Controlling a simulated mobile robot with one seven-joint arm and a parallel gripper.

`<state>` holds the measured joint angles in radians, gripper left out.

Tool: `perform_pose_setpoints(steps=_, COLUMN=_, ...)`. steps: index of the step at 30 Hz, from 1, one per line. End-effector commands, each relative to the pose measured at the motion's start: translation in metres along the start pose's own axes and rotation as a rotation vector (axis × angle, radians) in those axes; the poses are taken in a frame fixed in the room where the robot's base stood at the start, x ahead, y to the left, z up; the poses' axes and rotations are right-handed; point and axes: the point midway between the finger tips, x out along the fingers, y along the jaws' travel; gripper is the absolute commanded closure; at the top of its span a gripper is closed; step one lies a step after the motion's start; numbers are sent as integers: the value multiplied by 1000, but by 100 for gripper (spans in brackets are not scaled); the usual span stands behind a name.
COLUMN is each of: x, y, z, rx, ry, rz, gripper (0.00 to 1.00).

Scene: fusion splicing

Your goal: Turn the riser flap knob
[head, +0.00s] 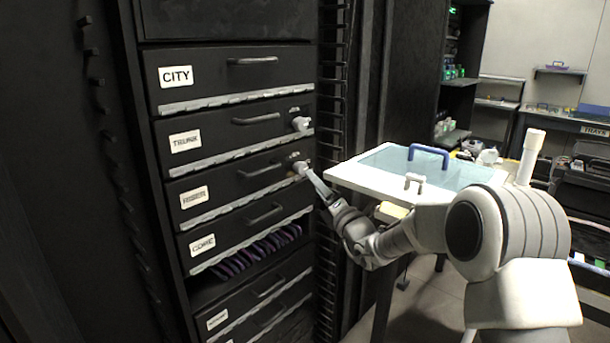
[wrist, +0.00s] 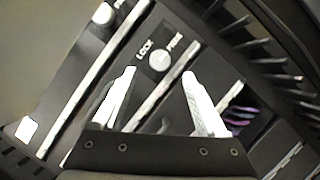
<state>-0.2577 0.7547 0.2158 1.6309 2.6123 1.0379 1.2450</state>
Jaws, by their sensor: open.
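The black riser flap (head: 225,188) carries a white label reading RISER and sits between the TRUNK and CORE flaps in the rack. Its round pale knob (wrist: 160,61) shows in the wrist view beside the word LOCK and a second, blurred word. My gripper (wrist: 158,74) is open, with its two pale fingers apart. The knob appears between and just beyond the fingertips, and I cannot tell whether they touch it.
The trunk flap's knob (head: 300,124) sits just above my gripper. The CORE flap (head: 240,233) is below, with purple items under it. A white table with a clear panel and blue handle (head: 428,156) stands right of the rack, close to my arm.

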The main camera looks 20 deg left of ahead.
Motion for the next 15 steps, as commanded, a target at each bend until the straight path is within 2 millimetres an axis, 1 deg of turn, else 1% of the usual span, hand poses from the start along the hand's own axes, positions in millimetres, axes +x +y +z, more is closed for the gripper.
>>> perform_pose_setpoints(steps=1, x=8, y=-1, z=-2, rx=-1, ry=1, rz=2, gripper=26)
perform_pose_setpoints(steps=3, x=19, y=0, z=-1, rx=0, ry=0, rz=2, gripper=26)
perform_pose_setpoints(steps=9, x=47, y=0, z=-2, rx=0, ry=0, rz=2, gripper=26)
perform_pose_setpoints(steps=15, x=65, y=-1, z=-1, rx=0, ry=1, rz=0, gripper=26)
